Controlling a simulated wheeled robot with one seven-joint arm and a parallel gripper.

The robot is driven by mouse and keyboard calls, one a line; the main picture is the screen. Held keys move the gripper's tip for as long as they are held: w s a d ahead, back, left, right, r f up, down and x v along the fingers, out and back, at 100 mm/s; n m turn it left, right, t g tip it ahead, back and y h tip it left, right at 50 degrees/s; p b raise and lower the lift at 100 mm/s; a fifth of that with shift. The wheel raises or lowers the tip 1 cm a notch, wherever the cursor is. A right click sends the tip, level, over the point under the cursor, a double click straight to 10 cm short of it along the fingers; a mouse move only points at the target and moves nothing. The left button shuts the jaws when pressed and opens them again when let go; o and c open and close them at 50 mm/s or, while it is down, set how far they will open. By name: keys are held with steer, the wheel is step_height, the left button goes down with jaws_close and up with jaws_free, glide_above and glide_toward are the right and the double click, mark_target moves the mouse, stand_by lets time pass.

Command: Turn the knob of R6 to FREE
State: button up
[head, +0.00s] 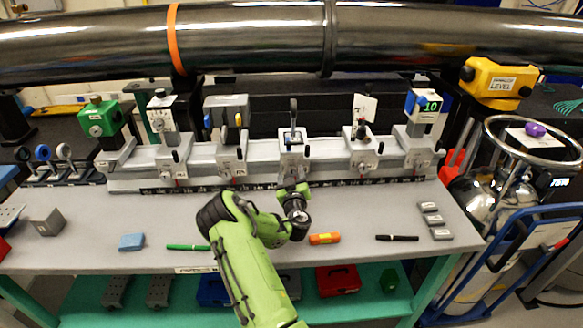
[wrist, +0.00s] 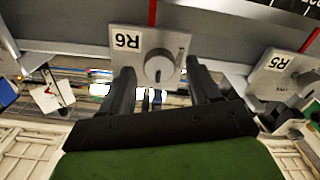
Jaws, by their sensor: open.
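The knob of R6 (wrist: 159,68) is a round grey knob with a raised grip bar, on a light grey block labelled R6 (wrist: 128,41), which appears inverted in the wrist view. My gripper (wrist: 159,70) is open, with one dark finger on each side of the knob. Gaps seem to show between fingers and knob; I cannot tell about contact. A small mark sits beside the knob, but its lettering is too small to read. In the head view my gripper (head: 294,189) is at the middle carriage (head: 293,146) of the rail and hides its lower front.
The R5 block (wrist: 277,70) is close by at right in the wrist view. Other carriages with optics stand along the rail (head: 200,154). A large dark pipe (head: 250,40) crosses above. An orange object (head: 324,238), pens and small blocks lie on the bench (head: 90,250).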

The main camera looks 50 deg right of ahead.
steer(key=shift+w, duration=0.15)
steer(key=c, duration=1)
steer(key=shift+c, duration=0.2)
